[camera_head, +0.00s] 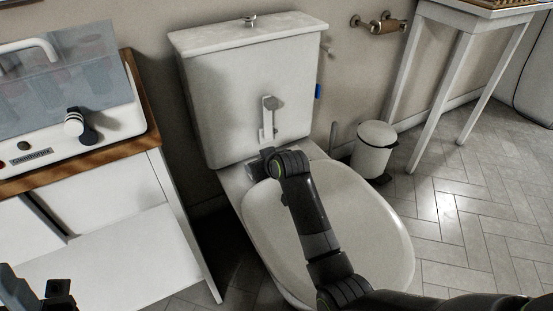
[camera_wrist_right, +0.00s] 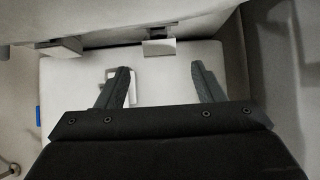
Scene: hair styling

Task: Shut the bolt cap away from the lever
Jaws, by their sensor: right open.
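The white toilet (camera_head: 335,215) stands in the middle of the head view, with a lever-like white fitting (camera_head: 268,118) on its tank front. In the right wrist view, a pale fitting (camera_wrist_right: 136,86) shows partly behind the left finger. Two small hinge blocks sit along the seat's rear edge there: a grey one (camera_wrist_right: 60,47) at left, and one with a pale raised flap (camera_wrist_right: 159,47), which looks like an open bolt cap. My right gripper (camera_wrist_right: 160,68) is open and empty, the flap just beyond its fingertips. My left gripper (camera_head: 45,292) is partly in view at bottom left, its jaws unclear.
A small bin (camera_head: 374,152) and a white table (camera_head: 445,85) stand right. A paper holder (camera_head: 380,23) is on the wall. The tiled floor at right is open.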

